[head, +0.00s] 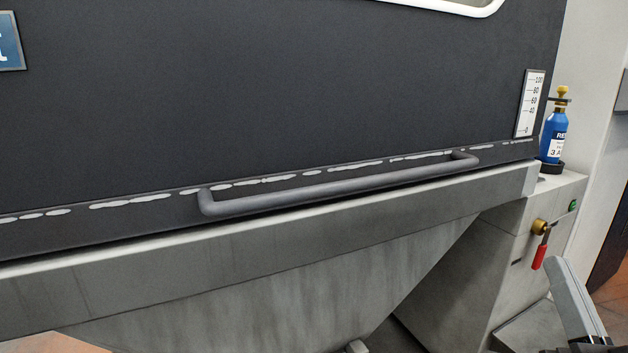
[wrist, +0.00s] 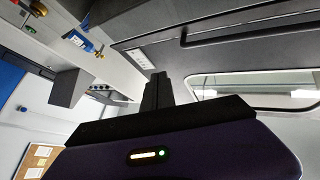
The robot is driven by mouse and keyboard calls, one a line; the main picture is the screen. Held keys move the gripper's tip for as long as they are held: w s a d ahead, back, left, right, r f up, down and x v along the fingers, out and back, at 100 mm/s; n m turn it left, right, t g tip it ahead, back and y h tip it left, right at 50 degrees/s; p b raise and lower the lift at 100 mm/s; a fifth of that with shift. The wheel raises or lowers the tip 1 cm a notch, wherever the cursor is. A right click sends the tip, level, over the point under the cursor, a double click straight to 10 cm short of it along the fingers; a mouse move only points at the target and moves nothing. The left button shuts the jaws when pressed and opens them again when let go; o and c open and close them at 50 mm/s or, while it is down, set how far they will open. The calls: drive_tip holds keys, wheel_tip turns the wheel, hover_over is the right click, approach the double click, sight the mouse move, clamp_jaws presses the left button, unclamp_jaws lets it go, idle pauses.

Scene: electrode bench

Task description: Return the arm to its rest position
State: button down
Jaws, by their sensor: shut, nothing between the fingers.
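My gripper (wrist: 157,90) shows in the wrist view, its two dark fingers together with nothing between them. It is clear of any surface that I can make out. In the head view the gripper does not show; a grey link at the lower right edge looks like part of my arm, but I cannot be sure.
A dark sash panel (head: 280,90) with a grey bar handle (head: 340,188) fills the head view above a grey ledge (head: 300,222). A blue bottle (head: 554,135) stands at the right, above a red-handled valve (head: 540,252). The wrist view shows a window (wrist: 265,85).

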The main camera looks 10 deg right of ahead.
drive_tip(key=s+a+f+g, duration=0.2)
drive_tip(key=s+a+f, duration=0.15)
drive_tip(key=f, duration=0.35)
drive_tip(key=s+a+f+g, duration=0.1)
drive_tip(key=s+a+f, duration=0.1)
drive_tip(key=s+f, duration=0.45)
drive_tip(key=s+a+f+n+g+y, duration=0.3)
drive_tip(key=s+a+f, duration=0.1)
drive_tip(key=s+f, duration=0.4)
drive_tip(key=s+a+f+n+g+y, duration=0.25)
drive_tip(key=s+a+f, duration=0.3)
drive_tip(key=s, duration=0.35)
wheel_tip(320, 180, up, 35)
drive_tip(key=p, duration=3.5)
drive_tip(key=shift+d+f+n, duration=0.15)
drive_tip(key=shift+d+n, duration=0.15)
drive_tip(key=shift+n, duration=0.05)
drive_tip(key=shift+h, duration=0.25)
